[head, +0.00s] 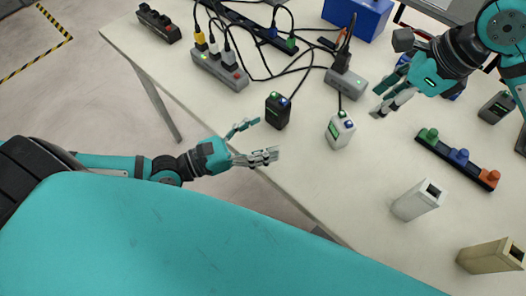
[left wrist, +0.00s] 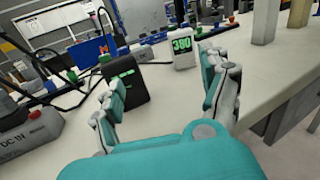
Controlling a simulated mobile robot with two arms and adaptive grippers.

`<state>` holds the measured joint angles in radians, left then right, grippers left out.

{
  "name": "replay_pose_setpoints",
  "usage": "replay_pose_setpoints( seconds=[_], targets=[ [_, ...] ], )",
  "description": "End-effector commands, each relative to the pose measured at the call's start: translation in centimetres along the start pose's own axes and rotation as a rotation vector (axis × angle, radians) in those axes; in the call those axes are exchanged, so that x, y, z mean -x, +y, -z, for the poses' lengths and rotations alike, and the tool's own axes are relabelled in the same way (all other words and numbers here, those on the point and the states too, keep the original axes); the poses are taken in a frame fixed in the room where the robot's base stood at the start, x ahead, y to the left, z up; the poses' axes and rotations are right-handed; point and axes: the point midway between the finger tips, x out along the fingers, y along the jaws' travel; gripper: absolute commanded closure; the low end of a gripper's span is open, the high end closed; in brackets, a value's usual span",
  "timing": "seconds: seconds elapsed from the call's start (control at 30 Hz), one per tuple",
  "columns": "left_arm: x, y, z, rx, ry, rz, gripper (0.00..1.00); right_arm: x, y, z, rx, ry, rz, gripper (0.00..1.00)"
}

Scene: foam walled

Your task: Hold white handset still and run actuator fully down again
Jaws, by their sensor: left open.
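The white handset (head: 339,130) stands on the table with a green and a blue button on top. In the left wrist view the white handset (left wrist: 184,46) has a green-lit display, reading about 300 or 380. Its cable runs back to a grey block with a dark upright part (head: 346,80), which may be the actuator. My left gripper (head: 264,139) is open and empty at the table's front edge, left of the white handset and apart from it. My right gripper (head: 381,102) is behind and right of the handset, not touching it; its opening is unclear.
Grey power strip (head: 219,70) and cables lie behind. A coloured-button strip (head: 458,158) and two hollow posts (head: 418,200) are at right.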

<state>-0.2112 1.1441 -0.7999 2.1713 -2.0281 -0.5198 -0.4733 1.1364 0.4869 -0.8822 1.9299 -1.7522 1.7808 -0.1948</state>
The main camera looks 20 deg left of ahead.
Motion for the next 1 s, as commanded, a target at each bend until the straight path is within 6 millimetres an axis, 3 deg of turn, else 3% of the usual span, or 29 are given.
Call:
replay_pose_setpoints(
  seconds=[0.1, 0.2, 0.47, 1.0],
  targets=[
    [0.6, -2.6, 0.9, -0.023, 0.014, 0.033, 0.21, 0.0, 0.0, 0.0, 0.0, 0.0, 0.0, 0.62],
    [0.8, -3.5, 1.1, -0.035, 0.017, 0.046, 0.21, 0.0, 0.0, 0.0, 0.0, 0.0, 0.0, 0.62],
    [0.0, -3.7, 1.2, -0.039, 0.015, 0.046, 0.21, 0.0, 0.0, 0.0, 0.0, 0.0, 0.0, 0.62],
    [-9.7, -4.1, 1.3, -0.034, 0.011, 0.044, 0.21, 0.0, 0.0, 0.0, 0.0, 0.0, 0.0, 0.62]
  ],
)
